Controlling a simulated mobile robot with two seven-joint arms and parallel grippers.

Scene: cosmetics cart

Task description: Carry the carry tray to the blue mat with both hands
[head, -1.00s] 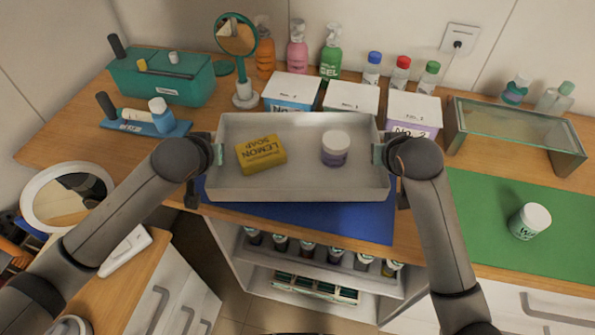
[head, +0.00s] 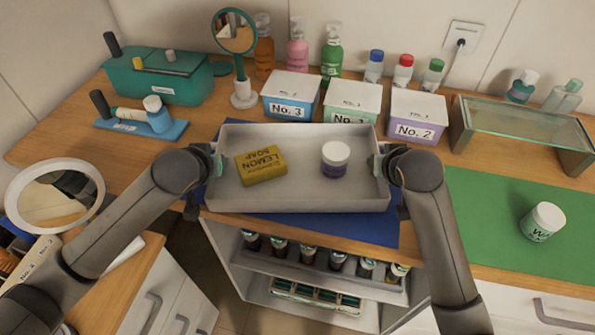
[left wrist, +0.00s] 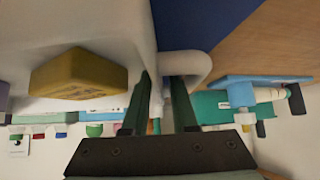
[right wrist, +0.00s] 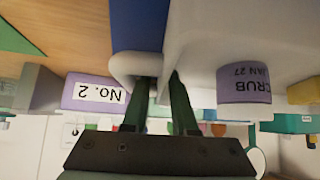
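The carry tray (head: 300,200), pale grey and rectangular, is level over the blue mat (head: 345,227). A yellow lemon soap box (head: 262,166) and a white-lidded purple jar (head: 335,160) stand in the tray. My left gripper (head: 214,162) is shut on the tray's left handle (left wrist: 188,64). My right gripper (head: 380,163) is shut on the right handle (right wrist: 135,66).
Lidded boxes, including box No. 2 (head: 418,118), stand close behind the tray. A round mirror (head: 236,40) is behind left. An open shelf (head: 315,262) is below.

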